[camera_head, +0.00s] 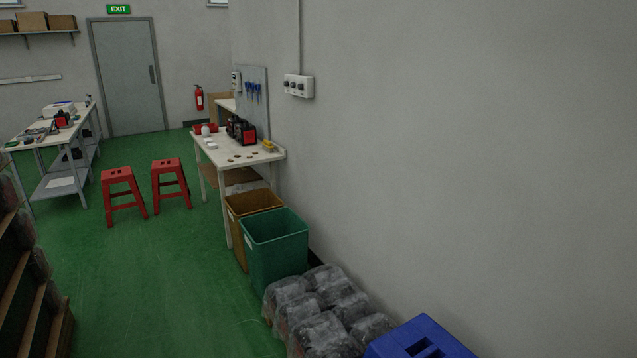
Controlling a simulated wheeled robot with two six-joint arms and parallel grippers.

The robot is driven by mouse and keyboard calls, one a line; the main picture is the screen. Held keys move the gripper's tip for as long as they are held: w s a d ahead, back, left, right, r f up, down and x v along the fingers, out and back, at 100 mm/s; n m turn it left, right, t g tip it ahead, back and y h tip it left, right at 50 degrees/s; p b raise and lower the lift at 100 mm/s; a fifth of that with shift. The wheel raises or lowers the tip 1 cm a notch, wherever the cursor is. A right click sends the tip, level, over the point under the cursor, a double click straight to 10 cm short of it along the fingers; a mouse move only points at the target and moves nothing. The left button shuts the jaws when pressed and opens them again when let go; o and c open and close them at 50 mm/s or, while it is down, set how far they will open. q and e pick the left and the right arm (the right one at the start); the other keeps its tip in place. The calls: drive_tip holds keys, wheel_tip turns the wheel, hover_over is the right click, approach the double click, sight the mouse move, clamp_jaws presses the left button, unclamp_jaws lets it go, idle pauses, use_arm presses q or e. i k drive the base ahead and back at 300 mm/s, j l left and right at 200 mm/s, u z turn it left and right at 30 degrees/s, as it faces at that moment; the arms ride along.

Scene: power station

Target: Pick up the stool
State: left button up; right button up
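Two red stools stand upright on the green floor in the head view, between the two workbenches. The left red stool (120,192) is slightly nearer than the right red stool (170,180). A blue object with slots in its top (420,340), perhaps another stool, is cut off by the bottom edge at the right. Only its upper part shows. Neither of my grippers is in view.
Plastic-wrapped bundles (322,310) lie beside the blue object. Shelving (30,290) edges the left. Green floor (160,280) is clear between.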

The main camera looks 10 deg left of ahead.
sight(122, 174)
drive_tip(key=u, duration=1.4)
